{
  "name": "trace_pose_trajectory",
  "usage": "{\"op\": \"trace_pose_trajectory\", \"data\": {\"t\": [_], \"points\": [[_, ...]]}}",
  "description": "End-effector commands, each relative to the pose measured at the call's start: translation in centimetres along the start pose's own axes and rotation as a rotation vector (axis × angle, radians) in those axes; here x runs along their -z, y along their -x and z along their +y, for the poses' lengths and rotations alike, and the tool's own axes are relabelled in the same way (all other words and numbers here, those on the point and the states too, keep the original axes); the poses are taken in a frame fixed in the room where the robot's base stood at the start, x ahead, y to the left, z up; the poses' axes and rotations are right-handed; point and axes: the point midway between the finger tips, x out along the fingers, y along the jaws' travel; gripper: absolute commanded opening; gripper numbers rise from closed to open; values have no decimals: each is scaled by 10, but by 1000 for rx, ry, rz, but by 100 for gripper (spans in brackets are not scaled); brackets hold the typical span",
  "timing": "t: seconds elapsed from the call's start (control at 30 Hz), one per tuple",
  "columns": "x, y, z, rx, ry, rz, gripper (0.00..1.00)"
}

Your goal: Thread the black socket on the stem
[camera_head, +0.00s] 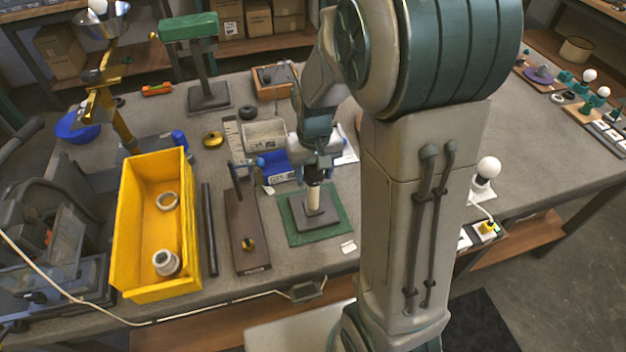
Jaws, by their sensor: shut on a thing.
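My gripper (313,174) points down above the green mat (299,232) near the middle of the bench. It is shut on a small dark piece, which looks like the black socket; the fingers mostly hide it. A short cream stem (313,198) stands upright on a dark square base (314,220) on the mat. The socket is right at the stem's top, in line with it. At this size I cannot tell whether it only touches the stem or is threaded onto it.
Behind stands a green-headed lamp (190,27). A white bulb (489,167) is at right, beyond my arm.

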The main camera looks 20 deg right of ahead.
Motion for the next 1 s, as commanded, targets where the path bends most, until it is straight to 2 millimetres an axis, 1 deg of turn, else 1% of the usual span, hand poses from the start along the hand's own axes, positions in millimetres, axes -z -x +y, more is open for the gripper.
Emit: {"op": "trace_pose_trajectory", "data": {"t": [0.03,0.33,0.47,0.8,0.87,1.0], "points": [[-5,-6,-1,-1,-50,-18,24],[-4,-6,-2,-3,-372,-17,24],[-4,-7,-3,-3,-434,-16,24],[-4,-7,-3,-3,-457,-16,24],[-4,-6,-3,-4,-499,-16,24],[-4,-6,-4,-6,-657,-16,24]]}}
